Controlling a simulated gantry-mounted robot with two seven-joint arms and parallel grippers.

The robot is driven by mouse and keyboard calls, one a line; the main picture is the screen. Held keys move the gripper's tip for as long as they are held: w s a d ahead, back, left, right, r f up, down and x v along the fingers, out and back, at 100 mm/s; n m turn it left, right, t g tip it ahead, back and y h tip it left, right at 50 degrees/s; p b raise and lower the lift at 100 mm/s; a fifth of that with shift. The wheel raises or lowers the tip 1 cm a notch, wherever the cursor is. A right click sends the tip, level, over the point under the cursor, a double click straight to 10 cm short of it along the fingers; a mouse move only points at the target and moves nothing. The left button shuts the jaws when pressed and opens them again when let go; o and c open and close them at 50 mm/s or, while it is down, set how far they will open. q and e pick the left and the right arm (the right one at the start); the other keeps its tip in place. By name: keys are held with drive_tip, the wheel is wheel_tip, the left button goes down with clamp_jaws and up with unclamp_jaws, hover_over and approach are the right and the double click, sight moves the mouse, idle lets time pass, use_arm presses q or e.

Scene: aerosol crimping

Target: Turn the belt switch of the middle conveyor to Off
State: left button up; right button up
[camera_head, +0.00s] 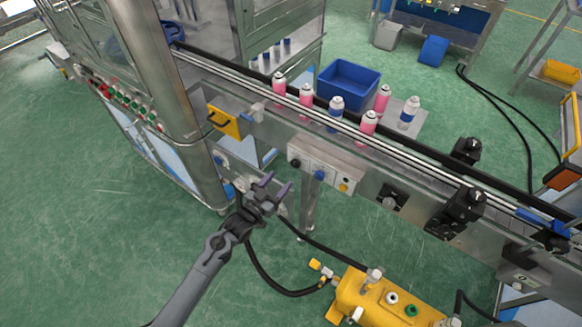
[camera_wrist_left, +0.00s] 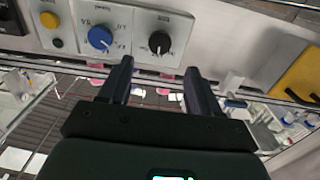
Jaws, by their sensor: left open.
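The middle conveyor (camera_head: 402,158) runs diagonally across the head view. Its control panel (camera_head: 320,174) carries a black knob (camera_head: 295,162), a blue knob (camera_head: 319,175) and a yellow button (camera_head: 343,187). In the left wrist view the black knob (camera_wrist_left: 159,42) lies just past my fingertips, with the blue knob (camera_wrist_left: 100,38) to its left. The labels are too small to read surely, so I cannot tell which knob is the belt switch. My left gripper (camera_head: 276,184) is open and empty in front of the panel; its fingers (camera_wrist_left: 158,68) appear apart from the black knob.
Pink and blue cans (camera_head: 306,98) stand on the conveyor or just behind it, near a blue bin (camera_head: 349,82). A yellow handled part (camera_head: 225,122) sits left of the panel. A yellow machine (camera_head: 375,299) with black hoses stands on the floor below.

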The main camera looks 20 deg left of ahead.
sight(293, 165)
use_arm(q)
drive_tip(key=b+x, duration=0.1)
drive_tip(key=x, duration=0.6)
drive_tip(key=shift+w+d, duration=0.15)
drive_tip(key=shift+w, duration=0.2)
drive_tip(key=c, duration=1)
drive_tip(key=shift+c, duration=0.2)
drive_tip(key=shift+n, duration=0.3)
drive_tip(key=n+p, duration=0.1)
drive_tip(key=n, duration=0.2)
drive_tip(key=shift+n, duration=0.3)
drive_tip(key=n+p, duration=0.1)
drive_tip(key=n, duration=0.2)
drive_tip(key=shift+n, duration=1.3)
drive_tip(key=shift+f, duration=0.1)
